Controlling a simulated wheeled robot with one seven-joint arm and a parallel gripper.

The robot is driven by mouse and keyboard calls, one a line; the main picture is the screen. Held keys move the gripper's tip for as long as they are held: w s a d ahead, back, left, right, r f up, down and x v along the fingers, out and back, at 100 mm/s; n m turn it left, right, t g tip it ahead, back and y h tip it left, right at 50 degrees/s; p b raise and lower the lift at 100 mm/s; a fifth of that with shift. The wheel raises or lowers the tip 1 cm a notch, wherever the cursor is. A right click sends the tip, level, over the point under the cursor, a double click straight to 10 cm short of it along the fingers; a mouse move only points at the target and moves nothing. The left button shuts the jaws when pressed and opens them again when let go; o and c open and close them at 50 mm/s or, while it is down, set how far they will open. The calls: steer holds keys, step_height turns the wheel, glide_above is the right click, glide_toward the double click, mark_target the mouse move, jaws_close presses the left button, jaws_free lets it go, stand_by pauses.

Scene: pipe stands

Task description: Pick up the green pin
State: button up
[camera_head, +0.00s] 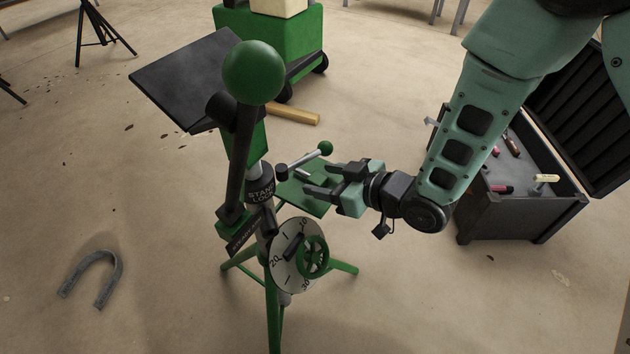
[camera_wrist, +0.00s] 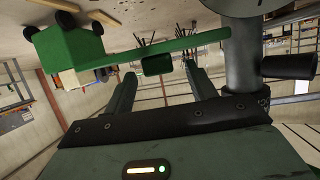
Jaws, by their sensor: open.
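The green pin looks to be the small green block (camera_head: 317,179) on the green side plate (camera_head: 303,199) of the pipe stand. In the wrist view the green block (camera_wrist: 157,64) shows against the plate's edge, between the two fingers in the picture and seemingly just beyond their tips. My gripper (camera_head: 316,178) is open and comes in from the right at the plate. It also shows in the wrist view (camera_wrist: 160,73), with nothing visibly clamped. The fingers partly hide the block in the head view, and I cannot tell whether they touch it.
The stand has a large green ball (camera_head: 253,72), a dial (camera_head: 290,268) and a silver lever with a green knob (camera_head: 325,148) close above my gripper. A dark toolbox (camera_head: 510,215) stands right. A grey horseshoe-shaped piece (camera_head: 92,277) lies on open floor at left.

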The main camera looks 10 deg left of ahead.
mark_target(322, 180)
steer(key=shift+w+a+f, duration=0.25)
steer(key=shift+a+f, duration=0.05)
steer(key=shift+a, duration=0.3)
steer(key=c, duration=1.2)
steer(key=shift+o, duration=0.2)
steer(key=shift+r, duration=0.15)
steer(key=shift+r, duration=0.6)
step_height(322, 180, up, 2)
steer(key=shift+r+p, duration=0.25)
steer(key=shift+p, duration=0.45)
steer(key=s+d+p, duration=0.3)
steer(key=d, duration=0.5)
steer(key=s+d+p, duration=0.3)
steer(key=s+d, duration=0.1)
steer(key=d, duration=0.4)
steer(key=shift+s+d+f, duration=0.2)
steer(key=shift+d, duration=0.05)
